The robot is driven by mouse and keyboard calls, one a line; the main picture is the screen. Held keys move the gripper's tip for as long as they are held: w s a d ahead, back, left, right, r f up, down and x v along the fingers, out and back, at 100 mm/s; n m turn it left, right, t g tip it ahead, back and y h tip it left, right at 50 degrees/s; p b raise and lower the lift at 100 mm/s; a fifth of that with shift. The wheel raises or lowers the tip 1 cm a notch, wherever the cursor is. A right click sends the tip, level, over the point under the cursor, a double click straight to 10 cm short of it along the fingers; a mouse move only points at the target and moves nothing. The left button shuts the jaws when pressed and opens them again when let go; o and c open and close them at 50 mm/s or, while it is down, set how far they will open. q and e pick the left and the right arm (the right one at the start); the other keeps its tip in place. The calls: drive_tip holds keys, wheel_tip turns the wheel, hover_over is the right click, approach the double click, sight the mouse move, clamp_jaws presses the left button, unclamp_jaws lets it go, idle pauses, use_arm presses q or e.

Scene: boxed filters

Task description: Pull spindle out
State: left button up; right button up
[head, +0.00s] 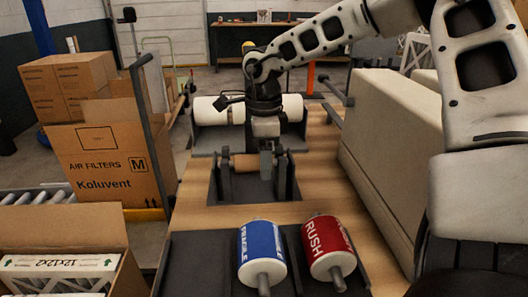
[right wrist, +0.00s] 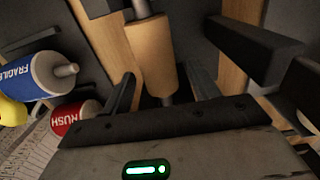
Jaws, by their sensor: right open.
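The spindle, a tan wooden-looking core (head: 243,162) on a grey shaft, lies across a dark two-post stand (head: 283,180) on the wooden table. It also shows in the right wrist view (right wrist: 153,55), running between my fingers. My right gripper (head: 266,160) comes down from above at the right part of the core. In the right wrist view my right gripper (right wrist: 165,88) is open, with one finger on each side of the spindle. I cannot tell whether the fingers touch it. My left gripper is not in view.
A white roll (head: 207,109) lies in a holder behind the stand. A blue roll (head: 262,250) and a red roll (head: 328,246) rest on a dark rack in front. Beige padded blocks (head: 385,150) line the right side. Cardboard boxes (head: 105,165) stand at left.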

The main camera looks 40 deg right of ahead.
drive_tip(key=c, duration=1.2)
drive_tip(key=shift+r, duration=0.1)
drive_tip(key=shift+r, duration=0.2)
drive_tip(key=shift+r+p, duration=1.8)
drive_tip(key=shift+r, duration=1.2)
wheel_tip(320, 180, up, 9)
drive_tip(key=p, duration=0.5)
drive_tip(key=shift+p, duration=0.35)
drive_tip(key=shift+f, duration=0.1)
